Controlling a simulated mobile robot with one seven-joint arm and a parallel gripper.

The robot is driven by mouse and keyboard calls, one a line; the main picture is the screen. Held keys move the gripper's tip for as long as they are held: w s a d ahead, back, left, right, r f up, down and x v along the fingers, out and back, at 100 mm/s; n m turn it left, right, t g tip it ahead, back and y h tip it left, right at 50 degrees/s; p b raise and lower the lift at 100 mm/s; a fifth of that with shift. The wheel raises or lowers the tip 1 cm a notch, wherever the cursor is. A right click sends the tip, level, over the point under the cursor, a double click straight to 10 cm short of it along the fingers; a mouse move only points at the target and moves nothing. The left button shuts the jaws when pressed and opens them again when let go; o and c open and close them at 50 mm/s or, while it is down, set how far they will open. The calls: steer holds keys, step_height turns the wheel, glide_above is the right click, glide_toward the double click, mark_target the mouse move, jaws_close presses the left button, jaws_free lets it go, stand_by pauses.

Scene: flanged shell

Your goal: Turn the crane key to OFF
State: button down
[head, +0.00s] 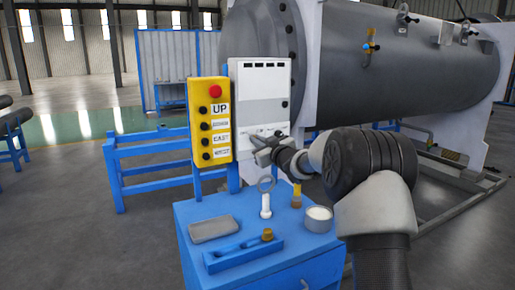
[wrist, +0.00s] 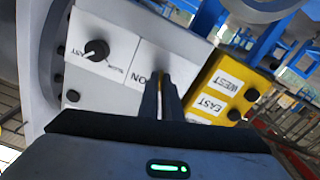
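The crane control panel is a light grey box (head: 262,95) standing beside the yellow push-button box. My gripper (head: 256,148) is at the lower part of the panel's front. In the wrist view my gripper (wrist: 162,82) has two dark fingers, close together, pointing at the panel face (wrist: 128,45) just beside the ON label. The crane key cannot be made out; the fingertips cover that spot. I cannot tell whether the fingers touch or hold it. A black knob (wrist: 97,50) with a FAST label sits farther left on the panel in the wrist view.
The yellow box (head: 210,120) has a red button and several black buttons. Below is a blue cabinet (head: 195,215) with a grey block (head: 214,229), a white bolt-like piece (head: 266,204) and a round tin (head: 318,218). A large grey flanged shell (head: 400,60) stands behind.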

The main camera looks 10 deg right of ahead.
steer(key=n+b, duration=0.3)
steer(key=n, duration=0.2)
steer(key=shift+f, duration=0.1)
steer(key=shift+n, duration=0.3)
stand_by(0.4)
steer(key=c, duration=2)
jaws_free()
steer(key=shift+s, duration=0.15)
steer(key=p+v, duration=0.1)
steer(key=v, duration=1.6)
steer(key=shift+s, duration=0.1)
